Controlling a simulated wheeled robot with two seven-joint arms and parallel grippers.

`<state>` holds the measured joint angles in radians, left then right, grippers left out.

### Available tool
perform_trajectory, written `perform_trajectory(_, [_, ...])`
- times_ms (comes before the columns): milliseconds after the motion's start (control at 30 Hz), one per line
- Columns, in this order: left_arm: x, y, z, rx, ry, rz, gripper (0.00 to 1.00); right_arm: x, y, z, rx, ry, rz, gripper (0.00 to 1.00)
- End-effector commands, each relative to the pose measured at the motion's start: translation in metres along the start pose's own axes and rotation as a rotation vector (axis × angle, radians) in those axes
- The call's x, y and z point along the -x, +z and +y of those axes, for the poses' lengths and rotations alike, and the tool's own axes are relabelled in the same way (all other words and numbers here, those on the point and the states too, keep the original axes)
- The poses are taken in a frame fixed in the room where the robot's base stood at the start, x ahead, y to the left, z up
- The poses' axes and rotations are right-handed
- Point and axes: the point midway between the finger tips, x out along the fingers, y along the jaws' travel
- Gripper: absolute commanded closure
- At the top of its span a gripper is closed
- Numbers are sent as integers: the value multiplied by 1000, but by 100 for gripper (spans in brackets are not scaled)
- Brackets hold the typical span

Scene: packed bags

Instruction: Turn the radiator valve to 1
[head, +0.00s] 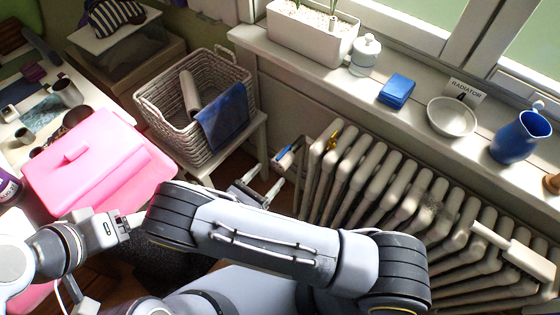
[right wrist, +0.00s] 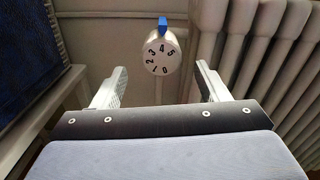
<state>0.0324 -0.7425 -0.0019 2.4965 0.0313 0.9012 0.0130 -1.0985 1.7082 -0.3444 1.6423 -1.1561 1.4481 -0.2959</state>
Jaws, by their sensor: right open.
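The radiator valve (right wrist: 162,52) is a pale round knob with black digits 0 to 5 on its face and a blue marker (right wrist: 163,26) at its top, nearest the 4 and 5. In the head view the valve (head: 287,157) is at the left end of the white radiator (head: 375,185). My right gripper (head: 262,183) is open and empty, just short of the valve. In the right wrist view its fingers (right wrist: 160,72) stand apart, with the knob ahead between them. My left gripper (head: 130,225) is at the lower left; its jaw opening is unclear.
A wicker basket (head: 160,118) with a blue cloth (head: 222,118) stands on a white stool left of the valve. A pink box (head: 100,165) is on the left table. The windowsill holds a planter (head: 312,38), a bowl (head: 452,115), a blue jug (head: 520,135) and a radiator sign (head: 467,90).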

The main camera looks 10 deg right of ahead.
Motion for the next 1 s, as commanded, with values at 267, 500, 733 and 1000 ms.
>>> perform_trajectory(267, [4, -2, 2, 0, 0, 0, 33, -45, 1, -2, 1, -6, 3, 32])
perform_trajectory(500, [6, -3, 2, 0, 0, 0, 33, -70, 0, -2, -1, -5, 3, 32])
perform_trajectory(733, [6, -3, 2, 0, 0, 0, 33, -73, 0, -2, -1, -5, 4, 32])
perform_trajectory(1000, [6, -3, 2, 0, 0, 0, 33, -72, 0, -2, -1, -5, 4, 57])
